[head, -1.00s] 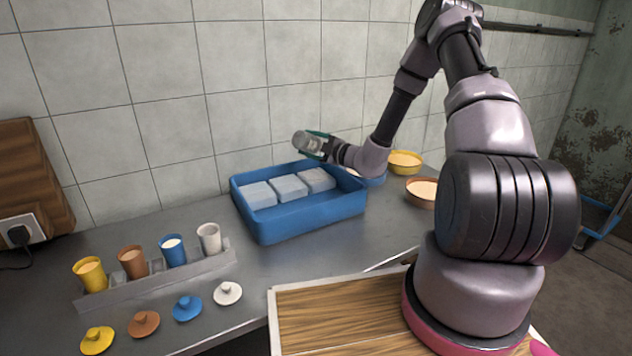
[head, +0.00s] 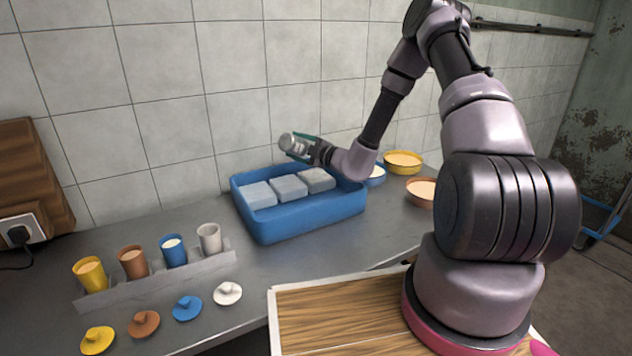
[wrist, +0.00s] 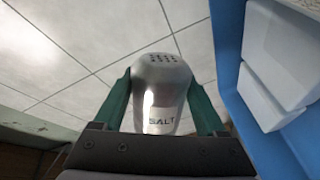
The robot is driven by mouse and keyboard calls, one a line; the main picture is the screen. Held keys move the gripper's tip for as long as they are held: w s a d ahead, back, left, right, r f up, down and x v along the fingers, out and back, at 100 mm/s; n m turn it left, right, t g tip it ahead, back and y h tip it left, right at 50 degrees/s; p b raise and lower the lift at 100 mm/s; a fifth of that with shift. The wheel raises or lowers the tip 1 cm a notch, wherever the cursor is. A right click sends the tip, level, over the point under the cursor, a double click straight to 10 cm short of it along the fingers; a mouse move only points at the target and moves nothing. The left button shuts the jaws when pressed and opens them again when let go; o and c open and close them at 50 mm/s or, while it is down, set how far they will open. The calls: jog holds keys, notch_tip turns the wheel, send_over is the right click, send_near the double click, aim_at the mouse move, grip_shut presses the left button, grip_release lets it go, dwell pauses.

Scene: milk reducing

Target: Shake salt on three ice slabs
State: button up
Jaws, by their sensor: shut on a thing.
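My gripper (head: 304,147) is shut on the salt shaker (head: 287,142), a metal shaker with a perforated cap. In the wrist view the shaker (wrist: 160,90) sits between the two green fingers, with a label reading SALT. In the head view it lies tilted on its side, cap to the left, above the back of the blue tray (head: 310,222). Three pale ice slabs stand in a row in the tray: the left slab (head: 259,195), the middle slab (head: 289,188) and the right slab (head: 317,180). The shaker is above the middle and right slabs, apart from them. No salt grains are visible.
A rack (head: 160,277) with several coloured cups stands at left, with several lids before it, including a white lid (head: 228,293). A yellow bowl (head: 403,162), a brown bowl (head: 421,191) and a partly hidden blue bowl (head: 376,176) are right of the tray. The tiled wall is close behind.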

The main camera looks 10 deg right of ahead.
jog(key=s+a, duration=0.2)
jog(key=a, duration=0.3)
jog(key=shift+a, duration=0.4)
dwell(0.5)
dwell(0.4)
jog(key=shift+r, duration=1.8)
notch_tip(320, 180, down, 4)
jog(key=shift+r, duration=0.2)
jog(key=shift+a, duration=0.1)
jog(key=s+a, duration=0.3)
jog(key=a, duration=0.7)
jog(key=shift+s, duration=0.15)
dwell(0.9)
